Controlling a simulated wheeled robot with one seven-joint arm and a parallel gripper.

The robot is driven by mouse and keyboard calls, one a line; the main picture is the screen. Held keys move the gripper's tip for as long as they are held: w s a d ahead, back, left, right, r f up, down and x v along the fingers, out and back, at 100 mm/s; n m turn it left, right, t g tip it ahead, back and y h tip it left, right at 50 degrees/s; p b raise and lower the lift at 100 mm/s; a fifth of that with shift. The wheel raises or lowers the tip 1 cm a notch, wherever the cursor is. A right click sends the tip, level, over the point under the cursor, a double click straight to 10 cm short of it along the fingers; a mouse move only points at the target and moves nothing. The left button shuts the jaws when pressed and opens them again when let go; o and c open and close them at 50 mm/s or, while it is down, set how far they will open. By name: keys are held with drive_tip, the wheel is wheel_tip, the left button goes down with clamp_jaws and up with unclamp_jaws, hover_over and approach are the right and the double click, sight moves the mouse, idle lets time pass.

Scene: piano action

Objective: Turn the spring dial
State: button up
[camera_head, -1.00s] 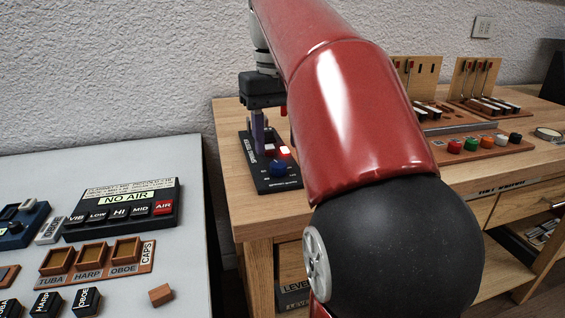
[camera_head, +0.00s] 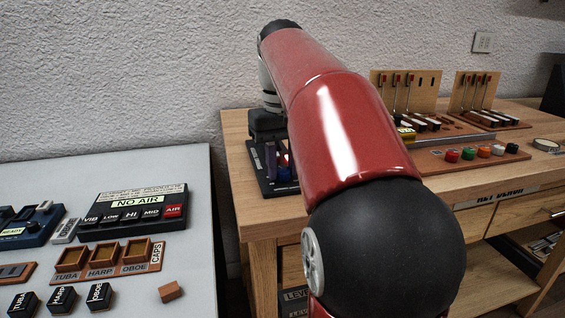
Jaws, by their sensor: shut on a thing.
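A small black panel (camera_head: 259,180) sits at the left end of the wooden workbench, by the wall. The blue dial (camera_head: 284,174) is on its front part, mostly covered by the gripper and my red arm. My gripper (camera_head: 277,172) points down over the panel, with its dark body above and its fingers low at the dial. It is shut on the dial, though the contact itself is largely hidden. A red light on the panel shows in part beside the fingers. The dial's markings cannot be read.
My arm crosses above the bench and hides its middle. To the right are a board of coloured buttons (camera_head: 483,153) and upright wooden racks (camera_head: 404,91).

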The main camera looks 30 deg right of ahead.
drive_tip(key=shift+m, duration=1.3)
drive_tip(key=o, duration=1)
